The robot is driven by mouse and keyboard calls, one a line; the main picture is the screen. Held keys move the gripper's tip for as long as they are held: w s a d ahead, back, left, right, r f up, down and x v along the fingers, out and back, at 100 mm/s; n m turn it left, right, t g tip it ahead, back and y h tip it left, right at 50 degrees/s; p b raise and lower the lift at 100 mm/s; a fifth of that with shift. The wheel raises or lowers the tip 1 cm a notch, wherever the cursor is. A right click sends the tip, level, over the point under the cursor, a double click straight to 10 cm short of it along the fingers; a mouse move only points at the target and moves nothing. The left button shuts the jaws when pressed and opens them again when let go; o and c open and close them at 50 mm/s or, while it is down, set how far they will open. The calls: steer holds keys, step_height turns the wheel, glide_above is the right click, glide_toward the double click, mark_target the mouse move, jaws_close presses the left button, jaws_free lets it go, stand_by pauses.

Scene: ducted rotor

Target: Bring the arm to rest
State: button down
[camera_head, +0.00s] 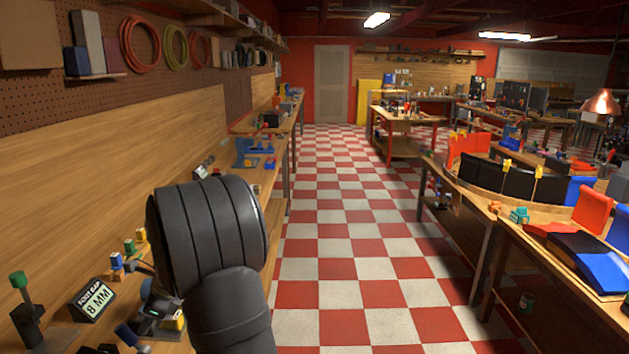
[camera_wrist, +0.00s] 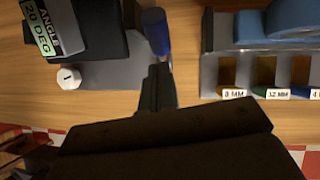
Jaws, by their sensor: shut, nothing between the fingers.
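My gripper (camera_wrist: 159,72) shows in the wrist view with its narrow dark fingers together and nothing between them. Its tips point at the wooden bench top, just below a blue cylinder (camera_wrist: 156,32) in the picture; I cannot tell whether they touch it. In the head view my thick black arm links cover part of the left bench, and the fingers are not clearly seen there.
In the wrist view, a grey plate (camera_wrist: 110,76) carries a dark block labelled 20 DEG (camera_wrist: 46,40) and a white numbered knob (camera_wrist: 68,78). A labelled grey rack (camera_wrist: 209,75) is at right. In the head view, the checkered aisle (camera_head: 345,240) is clear.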

steer(key=w+d+f+y, duration=0.1)
steer(key=d+y, duration=0.2)
steer(key=d, duration=0.4)
steer(key=shift+d+y, duration=0.3)
steer(key=shift+y, duration=0.1)
stand_by(0.6)
steer(key=s+d+r+n+t+h, duration=0.1)
steer(key=s+d+t+h, duration=0.15)
steer(key=d, duration=0.95)
steer(key=s+d+r+n+t+h, duration=0.1)
steer(key=s+d+t+h, duration=0.15)
steer(key=d, duration=0.95)
steer(key=s+d+r+n+t+h, duration=0.1)
steer(key=s+d+r+n+h, duration=0.2)
steer(key=d, duration=0.9)
steer(key=s+d+h, duration=0.3)
steer(key=s+d, duration=0.4)
steer(key=s+a+n, duration=0.2)
steer(key=s+n, duration=0.1)
steer(key=s, duration=0.3)
steer(key=s+a+f+n+h, duration=0.1)
steer(key=s+a+n, duration=0.1)
steer(key=s, duration=0.4)
steer(key=shift+a+f+n+t, duration=0.3)
steer(key=shift+a+n, duration=0.05)
steer(key=shift+n, duration=0.25)
